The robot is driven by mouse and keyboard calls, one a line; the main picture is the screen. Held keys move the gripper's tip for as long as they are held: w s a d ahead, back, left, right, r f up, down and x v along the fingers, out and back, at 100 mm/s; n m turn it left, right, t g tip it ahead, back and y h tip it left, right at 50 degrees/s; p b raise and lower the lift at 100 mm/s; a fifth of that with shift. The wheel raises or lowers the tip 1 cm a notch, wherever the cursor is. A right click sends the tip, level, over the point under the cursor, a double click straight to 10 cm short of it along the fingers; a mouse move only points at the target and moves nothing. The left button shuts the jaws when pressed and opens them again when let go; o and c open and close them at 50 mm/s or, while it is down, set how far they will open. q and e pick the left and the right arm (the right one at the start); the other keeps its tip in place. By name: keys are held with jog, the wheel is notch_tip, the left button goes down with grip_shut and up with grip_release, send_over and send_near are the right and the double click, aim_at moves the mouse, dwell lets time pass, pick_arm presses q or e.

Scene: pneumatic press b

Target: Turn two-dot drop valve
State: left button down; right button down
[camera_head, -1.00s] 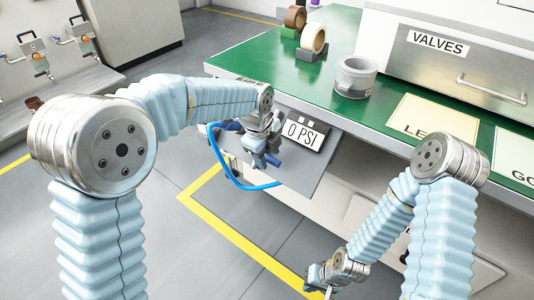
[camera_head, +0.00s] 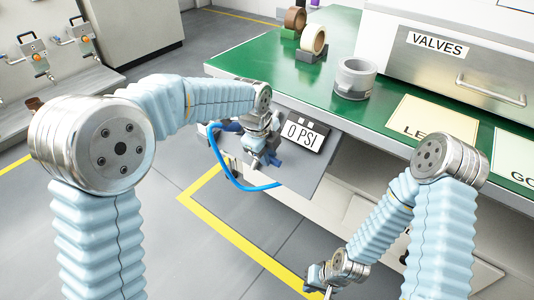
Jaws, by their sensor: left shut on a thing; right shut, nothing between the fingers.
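My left gripper (camera_head: 262,157) is at the grey shelf (camera_head: 304,176) on the front of the green bench. It is shut on a small blue part, which looks like a valve; the gripper hides most of it, and no dots can be made out. A blue hose (camera_head: 222,168) loops down from there and back to the shelf. My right gripper (camera_head: 318,286) is low at the bottom edge, shut and empty, away from the shelf.
The green bench (camera_head: 300,88) holds a grey ring-shaped container (camera_head: 355,78), tape rolls (camera_head: 313,40) and cream label sheets (camera_head: 428,118). A drawer marked "VALVES" (camera_head: 460,68) is at the back right. Wall-side valve fixtures (camera_head: 36,50) stand far left. Open floor lies below the shelf.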

pick_arm(q)
jog(key=shift+w+r+n+g+h+p, duration=0.3)
jog(key=shift+w+r+n+h+p, duration=0.15)
jog(key=shift+n, duration=0.25)
jog(key=shift+w+a+r+n+h, duration=0.1)
jog(key=shift+w+r+n+h, duration=0.1)
jog(key=shift+n+h, duration=0.4)
jog(key=shift+w+a+r+n+g+h, duration=0.15)
jog(key=shift+w+n+g+h, duration=0.25)
jog(key=shift+n, duration=0.4)
jog(key=n+h, duration=0.1)
jog(key=w+n+h+b, duration=0.1)
jog(key=n, duration=0.1)
jog(key=a+n+h+b, duration=0.1)
jog(key=shift+w+r, duration=0.35)
jog(key=shift+w, duration=0.05)
jog(key=shift+w+a+r+n+t+h+b, duration=0.1)
jog(key=shift+w+a+n+h+b, duration=0.15)
jog(key=shift+n+b, duration=0.25)
jog(key=shift+w+a+r+n+t+h+b, duration=0.15)
jog(key=shift+n+h+b, duration=0.25)
jog(key=shift+n, duration=0.25)
jog(key=shift+w+a+f+n+t+h+b, duration=0.1)
jog(key=shift+w+a+n+h+b, duration=0.15)
jog(key=shift+n+b, duration=0.25)
jog(key=shift+r+n, duration=0.15)
jog(key=shift+n, duration=0.1)
jog(key=c, duration=1)
grip_release()
jog(key=shift+s, duration=0.1)
